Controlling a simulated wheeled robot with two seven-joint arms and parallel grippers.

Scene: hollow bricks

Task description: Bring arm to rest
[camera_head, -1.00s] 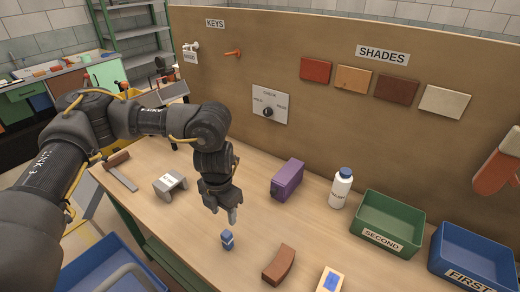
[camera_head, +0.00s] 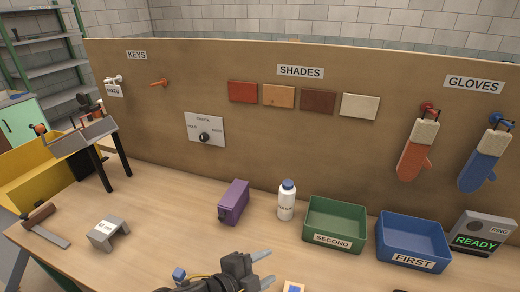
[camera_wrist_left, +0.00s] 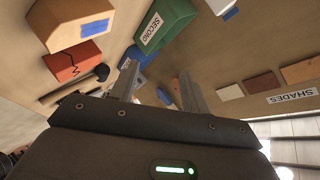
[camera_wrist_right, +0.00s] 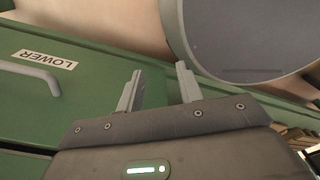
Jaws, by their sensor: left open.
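My left gripper (camera_head: 265,269) is at the bottom edge of the head view, low in front of the green SECOND bin. Its two fingers are apart with nothing between them; they also show apart in the left wrist view (camera_wrist_left: 158,82). My right gripper (camera_wrist_right: 158,82) shows only in its own wrist view. Its fingers are apart and empty, in front of a green panel (camera_wrist_right: 100,85) labelled LOWER. The rest of the right arm is out of view.
On the bench stand a purple box (camera_head: 233,202), a white bottle (camera_head: 287,202), the green SECOND bin (camera_head: 334,240), the blue FIRST bin (camera_head: 413,262) and a READY unit (camera_head: 484,233). A small blue object (camera_head: 179,274) is close left of my left gripper.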

